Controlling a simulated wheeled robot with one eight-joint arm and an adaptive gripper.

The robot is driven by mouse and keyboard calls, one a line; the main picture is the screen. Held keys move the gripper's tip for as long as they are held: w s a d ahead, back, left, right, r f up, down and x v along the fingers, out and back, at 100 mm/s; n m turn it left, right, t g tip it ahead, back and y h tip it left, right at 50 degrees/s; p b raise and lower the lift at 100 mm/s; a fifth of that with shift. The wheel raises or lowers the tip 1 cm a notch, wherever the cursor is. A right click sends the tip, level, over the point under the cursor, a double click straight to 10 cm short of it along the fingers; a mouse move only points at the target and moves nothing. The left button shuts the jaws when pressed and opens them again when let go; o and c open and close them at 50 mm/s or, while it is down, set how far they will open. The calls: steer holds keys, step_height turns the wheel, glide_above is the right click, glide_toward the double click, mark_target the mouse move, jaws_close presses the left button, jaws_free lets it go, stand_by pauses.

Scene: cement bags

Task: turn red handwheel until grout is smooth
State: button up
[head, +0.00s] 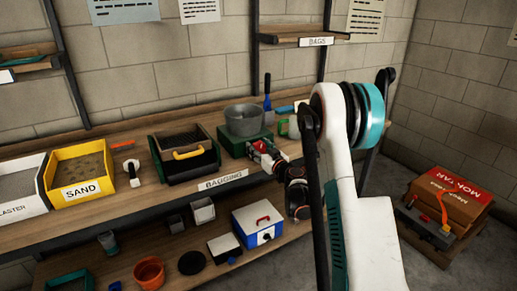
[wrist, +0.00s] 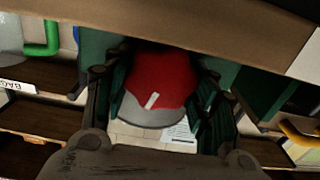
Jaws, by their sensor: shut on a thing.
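The red handwheel (wrist: 158,84) fills the middle of the wrist view, with a white mark on its face and a grey lower part. My gripper (wrist: 160,95) has its dark fingers on both sides of it, shut on it. In the head view my gripper (head: 268,157) is at the front of the green mixer base (head: 232,141), and a bit of red shows there. A grey pot (head: 245,121) sits on top of that base. The grout's surface cannot be made out in either view.
On the bench (head: 134,203), left of the mixer, stand a dark bin with a yellow handle (head: 187,153) and a yellow sand bin (head: 80,172). A blue-handled tool (head: 267,98) stands behind the pot. A blue-and-white box (head: 258,221) is on the lower shelf. Mortar bags (head: 452,195) lie at right.

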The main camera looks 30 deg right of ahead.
steer(key=shift+m, duration=0.3)
steer(key=shift+d+m, duration=0.15)
steer(key=shift+m, duration=2.55)
steer(key=o, duration=1.1)
